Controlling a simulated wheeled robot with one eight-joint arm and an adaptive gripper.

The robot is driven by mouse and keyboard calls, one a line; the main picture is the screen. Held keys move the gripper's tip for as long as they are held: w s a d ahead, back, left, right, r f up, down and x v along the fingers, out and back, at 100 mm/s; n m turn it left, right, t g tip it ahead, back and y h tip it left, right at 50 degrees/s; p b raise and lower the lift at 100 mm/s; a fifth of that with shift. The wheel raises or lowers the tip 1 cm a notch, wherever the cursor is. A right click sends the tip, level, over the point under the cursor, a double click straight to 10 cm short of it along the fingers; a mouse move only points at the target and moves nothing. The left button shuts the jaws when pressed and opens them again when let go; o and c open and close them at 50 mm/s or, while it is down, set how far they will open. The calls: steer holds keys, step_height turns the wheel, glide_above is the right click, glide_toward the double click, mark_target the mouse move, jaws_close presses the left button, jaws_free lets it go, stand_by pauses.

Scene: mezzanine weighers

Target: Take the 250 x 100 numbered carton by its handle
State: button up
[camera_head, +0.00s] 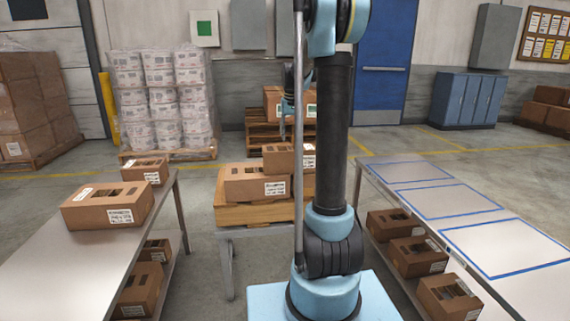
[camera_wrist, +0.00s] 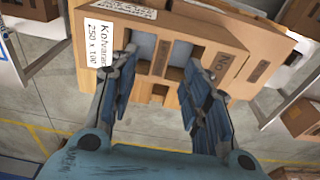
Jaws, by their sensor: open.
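In the wrist view a brown carton (camera_wrist: 235,45) fills the top. Its white label reads "Kolvarer" and 250 x 100 (camera_wrist: 97,48). Its near face has cut-out openings with a strip of cardboard, seemingly the handle (camera_wrist: 162,58), between them. My gripper (camera_wrist: 160,68) is open, with one finger on each side of this strip. The fingertips overlap the openings; I cannot tell how deep they reach or whether they touch. Cartons (camera_head: 258,183) sit on a wooden base there; I cannot tell which is the labelled one.
A left table (camera_head: 75,255) holds two cartons (camera_head: 108,206), with more on its lower shelf. A right table (camera_head: 515,245) has blue-outlined areas on top, bare, and several cartons below. Pallets of wrapped goods (camera_head: 160,95) stand behind. Floor shows between the tables.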

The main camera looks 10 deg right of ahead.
mark_target(290, 147)
steer(key=shift+w+a+f, duration=0.1)
steer(key=shift+w+f, duration=0.15)
steer(key=shift+f, duration=1.1)
steer(key=shift+w+d+f, duration=0.1)
steer(key=shift+w+f, duration=0.15)
steer(key=shift+f, duration=1.05)
steer(key=shift+w+a+f, duration=0.1)
steer(key=shift+w+f, duration=0.15)
steer(key=shift+f, duration=1.1)
jaws_close()
